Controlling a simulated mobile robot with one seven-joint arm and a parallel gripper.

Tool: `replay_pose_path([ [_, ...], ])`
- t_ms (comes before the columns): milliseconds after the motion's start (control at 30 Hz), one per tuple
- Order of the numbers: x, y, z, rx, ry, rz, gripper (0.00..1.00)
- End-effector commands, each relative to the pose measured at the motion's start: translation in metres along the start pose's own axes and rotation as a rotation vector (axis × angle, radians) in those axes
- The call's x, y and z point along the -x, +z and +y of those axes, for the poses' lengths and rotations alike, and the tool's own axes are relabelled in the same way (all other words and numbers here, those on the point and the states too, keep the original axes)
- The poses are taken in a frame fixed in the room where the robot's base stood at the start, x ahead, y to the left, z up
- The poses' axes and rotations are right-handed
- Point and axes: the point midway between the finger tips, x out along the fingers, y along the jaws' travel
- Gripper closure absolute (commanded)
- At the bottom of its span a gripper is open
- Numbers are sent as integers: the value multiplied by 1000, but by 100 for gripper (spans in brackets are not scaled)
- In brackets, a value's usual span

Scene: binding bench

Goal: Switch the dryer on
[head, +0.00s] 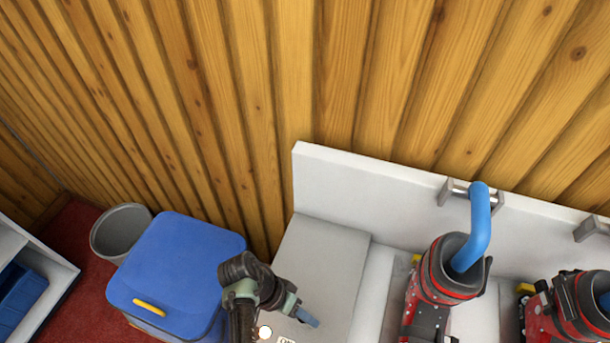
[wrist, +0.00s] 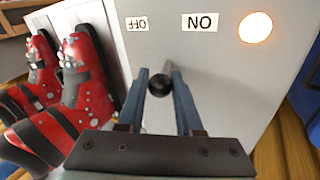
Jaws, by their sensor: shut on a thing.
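The dryer (head: 330,180) is a pale grey-white unit against the wooden wall, with ski boots on it. In the wrist view its front panel (wrist: 225,85) fills the middle, with an OFF label (wrist: 135,23) and an ON label (wrist: 200,21), both upside down. A round lamp (wrist: 255,27) beside ON glows warm white. A dark switch lever with a round black end (wrist: 159,86) stands out from the panel. My gripper (wrist: 160,80) is shut on this lever, a blue finger on each side. In the head view my gripper (head: 307,317) is at the panel; the lever is hidden there.
Red and black boots (head: 435,290) stand on the dryer, one with a blue tube (head: 478,230) in it. A blue-lidded bin (head: 180,262) stands close left of my arm, with a grey bucket (head: 120,230) behind it. A white shelf (head: 45,270) is at far left.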

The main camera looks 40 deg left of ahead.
Motion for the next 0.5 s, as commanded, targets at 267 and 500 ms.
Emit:
replay_pose_path([
  [267, 0, -1, -1, -1, 11, 5, 100],
  [500, 0, -1, -1, 0, 10, 4, 58],
])
